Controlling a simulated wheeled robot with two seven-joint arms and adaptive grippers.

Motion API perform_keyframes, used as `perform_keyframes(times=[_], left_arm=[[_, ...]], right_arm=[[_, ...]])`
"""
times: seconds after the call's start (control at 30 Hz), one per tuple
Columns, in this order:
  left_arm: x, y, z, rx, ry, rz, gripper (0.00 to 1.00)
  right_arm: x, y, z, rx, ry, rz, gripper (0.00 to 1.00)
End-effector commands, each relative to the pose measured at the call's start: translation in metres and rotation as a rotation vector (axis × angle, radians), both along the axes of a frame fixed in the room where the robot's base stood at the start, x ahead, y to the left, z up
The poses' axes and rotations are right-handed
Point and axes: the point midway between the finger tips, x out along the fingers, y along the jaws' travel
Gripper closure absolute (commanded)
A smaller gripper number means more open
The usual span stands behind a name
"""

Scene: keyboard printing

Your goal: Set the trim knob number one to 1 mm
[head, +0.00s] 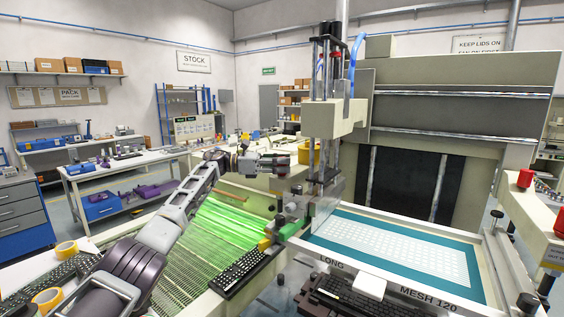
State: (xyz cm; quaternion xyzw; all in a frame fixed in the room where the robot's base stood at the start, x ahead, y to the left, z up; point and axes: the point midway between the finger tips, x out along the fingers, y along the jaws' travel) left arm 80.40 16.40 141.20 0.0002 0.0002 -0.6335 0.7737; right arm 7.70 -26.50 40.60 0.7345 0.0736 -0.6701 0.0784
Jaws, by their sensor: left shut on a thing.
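My left gripper (284,163) is at the middle of the picture, in front of the print station and left of its upright slide. It is shut on a small part at its fingertips, apparently the trim knob, which the fingers mostly hide. No scale or number on the knob can be read. The print head (335,118) stands upright just right of the gripper. My right gripper is not in view.
A green-lit mesh belt (222,240) with a black keyboard (238,274) runs below the arm. A blue-edged screen frame (395,250) lies to the right. Another dark keyboard (350,302) sits at the front.

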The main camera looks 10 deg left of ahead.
Motion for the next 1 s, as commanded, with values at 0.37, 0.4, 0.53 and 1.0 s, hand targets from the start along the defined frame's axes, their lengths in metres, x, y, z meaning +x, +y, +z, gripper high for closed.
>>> perform_keyframes(times=[0.37, 0.4, 0.53, 1.0], left_arm=[[0.0000, 0.0003, 0.0016, -0.001, 0.000, -0.029, 0.93], [0.0000, 0.0004, 0.0014, -0.001, 0.000, -0.030, 0.93], [0.0001, 0.0005, 0.0011, -0.001, 0.000, -0.030, 0.93], [0.0000, 0.0004, 0.0006, -0.001, 0.000, -0.030, 0.47]], right_arm=[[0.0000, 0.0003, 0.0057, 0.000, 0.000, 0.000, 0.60], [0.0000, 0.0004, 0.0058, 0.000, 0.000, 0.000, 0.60], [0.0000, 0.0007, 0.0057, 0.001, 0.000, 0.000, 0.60], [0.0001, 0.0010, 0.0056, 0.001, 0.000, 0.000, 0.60]])
